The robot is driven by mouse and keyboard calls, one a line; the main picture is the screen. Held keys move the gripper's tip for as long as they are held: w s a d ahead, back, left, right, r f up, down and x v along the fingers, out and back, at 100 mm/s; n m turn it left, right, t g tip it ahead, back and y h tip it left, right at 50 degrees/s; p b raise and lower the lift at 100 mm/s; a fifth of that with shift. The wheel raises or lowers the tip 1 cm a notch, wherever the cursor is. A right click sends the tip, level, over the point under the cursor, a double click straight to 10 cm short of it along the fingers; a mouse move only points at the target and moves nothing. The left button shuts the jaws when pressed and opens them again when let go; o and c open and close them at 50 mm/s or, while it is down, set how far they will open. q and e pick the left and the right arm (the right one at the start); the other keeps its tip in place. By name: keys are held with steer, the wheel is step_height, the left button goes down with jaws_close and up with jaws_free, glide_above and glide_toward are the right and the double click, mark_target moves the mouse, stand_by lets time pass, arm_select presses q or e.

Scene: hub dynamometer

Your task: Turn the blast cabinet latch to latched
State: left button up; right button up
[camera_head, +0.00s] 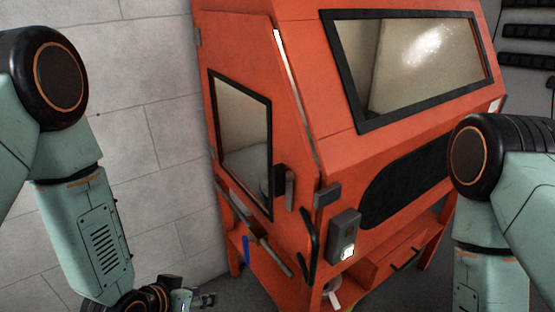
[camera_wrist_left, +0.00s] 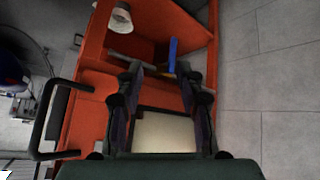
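The orange blast cabinet (camera_head: 290,120) stands ahead, its windowed side door (camera_head: 245,140) shut as far as I can see. What looks like the latch (camera_head: 290,188), a short grey upright lever beside a dark block, sits at the door's right edge. I cannot clearly pick it out in the left wrist view. My left gripper (camera_head: 203,300) is low at the bottom edge, left of the cabinet and well below the latch. In the left wrist view my left gripper (camera_wrist_left: 162,72) has its fingers apart with nothing held. My right gripper is out of view; only its arm shows.
A black bar handle (camera_head: 308,232) and a grey switch box (camera_head: 343,237) project near the cabinet's front corner. A rod (camera_head: 255,235) and a blue piece (camera_head: 246,248) are below the side door. A pale block wall (camera_head: 150,130) stands left, with free room before it.

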arm_select(q)
steer(key=w+d+r+m+t+h+p, duration=0.1)
steer(key=w+d+r+m+t+h, duration=0.3)
steer(key=w+r, duration=0.75)
steer(key=m+h, duration=0.4)
steer(key=h, duration=0.3)
glide_toward(274, 176)
steer(key=x, duration=0.3)
steer(key=shift+p+x, duration=0.3)
steer(key=shift+x, duration=3.75)
jaws_close()
